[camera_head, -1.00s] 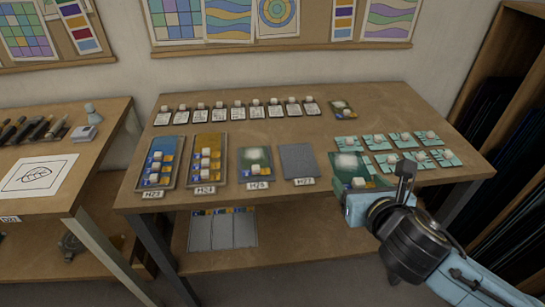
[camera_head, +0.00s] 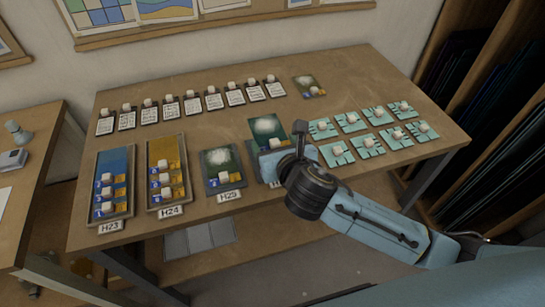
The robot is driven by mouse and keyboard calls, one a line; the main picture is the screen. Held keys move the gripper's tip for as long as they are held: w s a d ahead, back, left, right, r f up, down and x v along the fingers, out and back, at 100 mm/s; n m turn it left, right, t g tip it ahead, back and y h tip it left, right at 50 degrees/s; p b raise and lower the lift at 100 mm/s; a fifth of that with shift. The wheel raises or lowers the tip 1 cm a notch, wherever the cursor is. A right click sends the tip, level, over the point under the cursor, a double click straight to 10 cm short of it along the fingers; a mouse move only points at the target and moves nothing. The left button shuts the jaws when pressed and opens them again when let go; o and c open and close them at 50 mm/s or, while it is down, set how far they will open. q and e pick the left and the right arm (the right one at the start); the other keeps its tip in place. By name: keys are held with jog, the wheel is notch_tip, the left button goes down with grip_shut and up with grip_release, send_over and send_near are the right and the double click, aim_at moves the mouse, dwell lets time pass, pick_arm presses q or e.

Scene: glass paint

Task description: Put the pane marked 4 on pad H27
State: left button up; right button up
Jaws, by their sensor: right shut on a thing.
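My right gripper (camera_head: 270,158) is shut on a dark green pane (camera_head: 268,128) with a white cloudy patch. The pane is over the front of the table, right of pad H25. Its number cannot be read. Pad H27 is almost wholly hidden behind the pane and my gripper; only a bit of its label (camera_head: 276,184) shows. I cannot tell whether the pane touches the pad. My left gripper is not in view.
Trays H23 (camera_head: 129,190), H24 (camera_head: 182,180) and H25 (camera_head: 207,183) stand left of the gripper with knobbed pieces on them. A row of knobbed cards (camera_head: 170,113) lies behind. Teal panes (camera_head: 366,143) lie right. Another pane (camera_head: 304,82) lies at the back.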

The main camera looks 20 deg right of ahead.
notch_tip(320, 180, down, 4)
jog(key=shift+w+r+b, duration=0.1)
jog(key=shift+r+b, duration=0.15)
jog(key=shift+b, duration=0.1)
jog(key=shift+f, duration=0.3)
notch_tip(320, 180, down, 4)
jog(key=shift+r+b, duration=0.1)
jog(key=shift+b, duration=0.55)
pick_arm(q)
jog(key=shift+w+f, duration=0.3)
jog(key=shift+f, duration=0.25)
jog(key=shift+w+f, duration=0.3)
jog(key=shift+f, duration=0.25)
pick_arm(e)
jog(key=o, duration=1)
jog(key=shift+s+r, duration=0.1)
jog(key=shift+s, duration=0.1)
pick_arm(q)
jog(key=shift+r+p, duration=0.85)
jog(key=shift+p, duration=0.05)
pick_arm(e)
jog(key=v, duration=1.1)
jog(key=shift+s+r, duration=0.2)
jog(key=shift+s, duration=0.05)
jog(key=shift+d, duration=0.1)
